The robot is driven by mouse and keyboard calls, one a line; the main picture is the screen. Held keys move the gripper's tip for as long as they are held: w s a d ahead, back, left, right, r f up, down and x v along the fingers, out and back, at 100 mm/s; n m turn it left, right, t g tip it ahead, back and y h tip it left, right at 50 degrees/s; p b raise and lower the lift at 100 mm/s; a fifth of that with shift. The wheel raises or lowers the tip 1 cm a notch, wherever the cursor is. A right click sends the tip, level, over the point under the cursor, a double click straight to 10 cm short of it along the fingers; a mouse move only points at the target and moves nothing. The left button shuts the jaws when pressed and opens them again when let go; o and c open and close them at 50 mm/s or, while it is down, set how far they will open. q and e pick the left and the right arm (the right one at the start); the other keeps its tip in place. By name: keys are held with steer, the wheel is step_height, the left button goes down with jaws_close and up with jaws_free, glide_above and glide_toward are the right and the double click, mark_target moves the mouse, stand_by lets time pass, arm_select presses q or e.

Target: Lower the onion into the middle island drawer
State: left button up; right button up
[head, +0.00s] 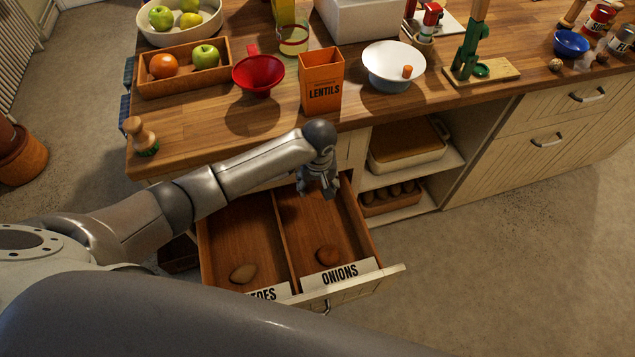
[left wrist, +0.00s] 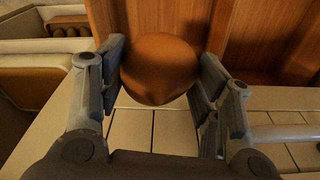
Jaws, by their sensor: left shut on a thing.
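The middle island drawer (head: 390,277) is pulled open, with a divider between a left compartment and a right one labelled ONIONS (head: 340,274). A brown onion (head: 328,256) lies near the front of the right compartment. My left gripper (head: 317,188) points down over the back of that compartment. In the left wrist view its fingers are on both sides of a round brown onion (left wrist: 160,68), shut on it. In the head view the held onion is hidden by the gripper. My right gripper is not in view.
A potato (head: 243,273) lies in the left compartment, whose label is partly cut off. The countertop above holds an orange LENTILS box (head: 322,80), a red funnel (head: 258,74) and a wooden fruit tray (head: 184,83). Open shelves (head: 400,212) stand right of the drawer.

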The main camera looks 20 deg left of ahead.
arm_select(q)
step_height(320, 180, down, 13)
steer(key=b, duration=0.7)
steer(key=shift+f+b, duration=2.05)
steer(key=shift+f, duration=1.25)
steer(key=shift+f+b, duration=1.5)
steer(key=shift+f, duration=0.65)
stand_by(0.9)
steer(key=shift+f, duration=0.25)
